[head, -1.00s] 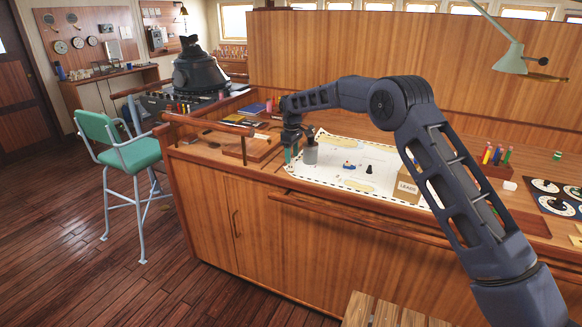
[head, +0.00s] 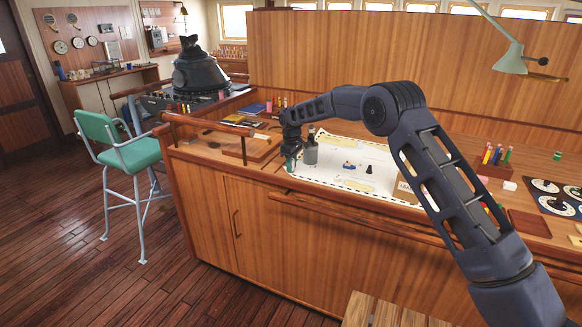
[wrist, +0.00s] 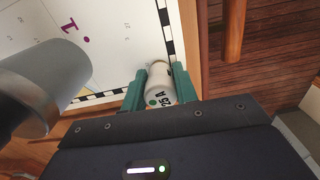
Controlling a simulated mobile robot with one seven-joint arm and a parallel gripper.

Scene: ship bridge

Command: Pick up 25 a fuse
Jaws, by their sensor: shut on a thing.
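The 25 A fuse (wrist: 159,84) is a white cylinder with dark "25 A" lettering and a green dot, seen in the wrist view. My gripper (wrist: 150,88) has its two green fingers on either side of the fuse, shut on it. In the head view my gripper (head: 291,163) is low at the left edge of the chart, and the fuse cannot be made out there. In the wrist view the fuse's far end is over the chart's black-and-white border; whether it touches the surface I cannot tell.
A grey cylinder (head: 310,152) stands on the chart (head: 335,177) close to my gripper; it looms at left in the wrist view (wrist: 38,88). A blue item (head: 349,165) and a dark piece (head: 370,169) stand farther right. A wooden rail (head: 345,219) runs along the front edge.

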